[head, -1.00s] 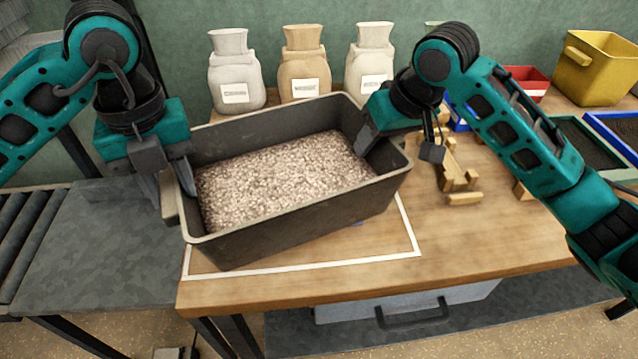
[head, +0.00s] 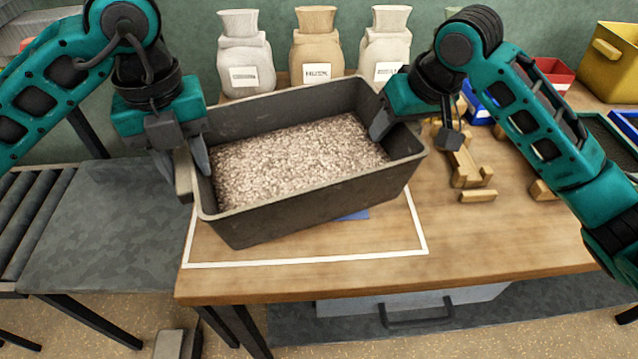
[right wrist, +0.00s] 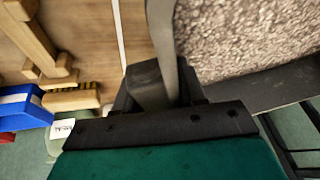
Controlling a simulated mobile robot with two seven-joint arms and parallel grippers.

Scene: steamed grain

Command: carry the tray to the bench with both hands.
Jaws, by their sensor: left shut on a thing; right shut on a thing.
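The tray (head: 310,208) is a deep dark grey bin filled with pale brownish grain (head: 295,160). It is over the wooden bench (head: 330,280), at an angle to a white outline (head: 310,258) there; I cannot tell whether its base touches the bench. My left gripper (head: 196,165) is shut on the tray's left end wall. My right gripper (head: 388,122) is shut on its right end wall. In the right wrist view, the tray wall (right wrist: 164,35) runs between the jaws, with grain beside it. The far fingers are partly hidden.
Three sacks (head: 316,50) stand behind the tray. Wooden pieces (head: 465,165), a blue bin (head: 480,105) and a yellow bin (head: 615,65) are to the right. A blue patch (head: 353,215) shows by the tray's underside. A roller conveyor (head: 30,225) is left. The bench front is clear.

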